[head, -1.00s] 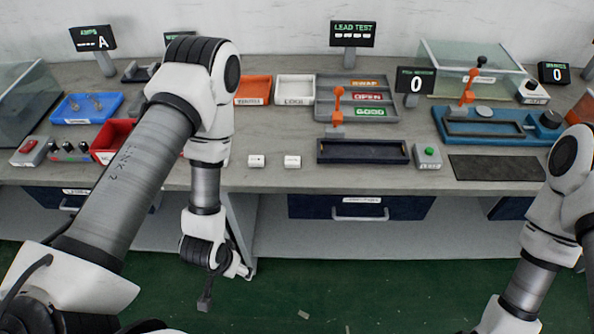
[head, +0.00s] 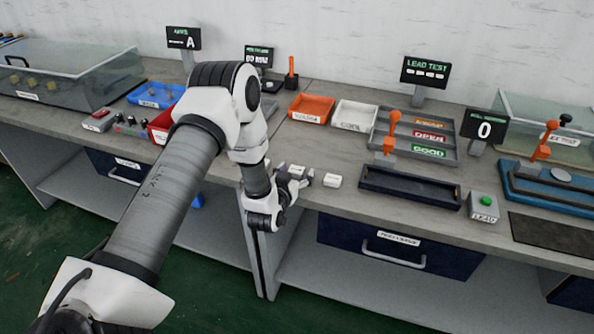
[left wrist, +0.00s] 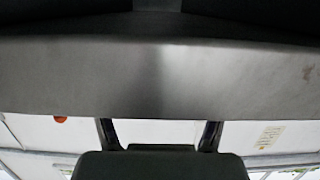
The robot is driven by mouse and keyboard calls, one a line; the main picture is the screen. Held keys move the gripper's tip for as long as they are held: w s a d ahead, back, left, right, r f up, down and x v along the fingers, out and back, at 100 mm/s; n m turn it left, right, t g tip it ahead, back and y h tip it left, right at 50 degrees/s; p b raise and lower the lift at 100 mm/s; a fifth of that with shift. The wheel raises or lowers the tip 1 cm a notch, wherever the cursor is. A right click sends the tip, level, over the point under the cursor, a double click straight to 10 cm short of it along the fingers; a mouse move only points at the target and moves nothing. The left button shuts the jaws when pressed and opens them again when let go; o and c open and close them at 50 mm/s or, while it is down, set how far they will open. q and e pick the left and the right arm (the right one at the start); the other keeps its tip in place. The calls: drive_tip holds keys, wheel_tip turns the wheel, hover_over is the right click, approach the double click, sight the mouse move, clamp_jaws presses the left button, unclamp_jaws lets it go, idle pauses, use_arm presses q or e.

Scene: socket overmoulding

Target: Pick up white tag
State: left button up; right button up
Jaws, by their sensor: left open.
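A small white block (head: 332,181), which looks like a white tag, lies on the grey workbench near its front edge, just right of my left gripper. My left gripper (head: 303,179) is at the bench's front edge, with its fingers toward the block. A second pale block seems to be partly hidden behind the gripper. In the left wrist view the two dark fingers (left wrist: 158,133) stand apart with nothing seen between them, and no tag can be made out there. My right gripper is not in view.
A dark blue tray (head: 409,188) lies right of the white block, with a green-button box (head: 484,208) beyond. Orange (head: 311,108) and white (head: 353,115) bins stand behind. The bench's front edge (head: 350,208) and drawer (head: 395,248) are close below my gripper.

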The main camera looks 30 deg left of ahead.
use_arm(q)
drive_tip(key=shift+a, duration=0.1)
drive_tip(key=c, duration=0.9)
